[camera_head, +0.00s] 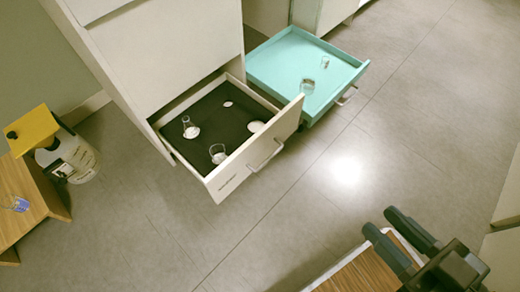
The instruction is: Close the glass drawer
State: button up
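A white drawer (241,166) with a dark inner floor stands pulled out of a white cabinet (170,50). It holds small clear glass vessels and pale round pieces. Its front has a metal handle (266,156) and a small label too small to read. A teal drawer (285,47) behind it to the right is also pulled out, with small glass vessels inside and its own handle (347,96). I cannot tell from the label which is the glass drawer. My gripper (382,222) is at the lower right, fingers apart and empty, away from both drawers.
A wooden stand (22,190) at the left has a small blue-tinted glass on it. A white bottle (70,158) and a yellow object (33,128) are beside it. A wooden-topped surface (350,276) lies beneath my gripper. The grey tiled floor between is clear.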

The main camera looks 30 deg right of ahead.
jog(key=w+d+f+m, duration=0.1)
jog(key=w+f, duration=0.1)
jog(key=f, duration=0.2)
jog(key=w+d+f+m+g, duration=0.1)
jog(key=d+f+m, duration=0.1)
jog(key=f, duration=0.2)
jog(key=w+d+f+m+g+h, duration=0.1)
jog(key=w+f+m, duration=0.1)
jog(key=f, duration=0.2)
jog(key=shift+w+d+f+p, duration=0.25)
jog(key=shift+w+f+p, duration=0.05)
jog(key=c, duration=0.6)
jog(key=w+f+m, duration=0.1)
jog(key=w+d+f+m, duration=0.1)
jog(key=w+f, duration=0.1)
jog(key=w+d+f+m+g, duration=0.1)
jog(key=f, duration=0.1)
jog(key=shift+w+f+m+y, duration=0.2)
jog(key=shift+m+y, duration=0.1)
grip_shut()
jog(key=m+y, duration=0.4)
jog(key=m, duration=0.2)
send_near(265, 132)
jog(key=b+x, duration=0.1)
jog(key=x, duration=0.1)
jog(key=b+x, duration=0.2)
jog(key=x, duration=0.1)
jog(key=shift+f, duration=0.45)
jog(key=shift+w+a, duration=0.15)
jog(key=shift+w, duration=0.45)
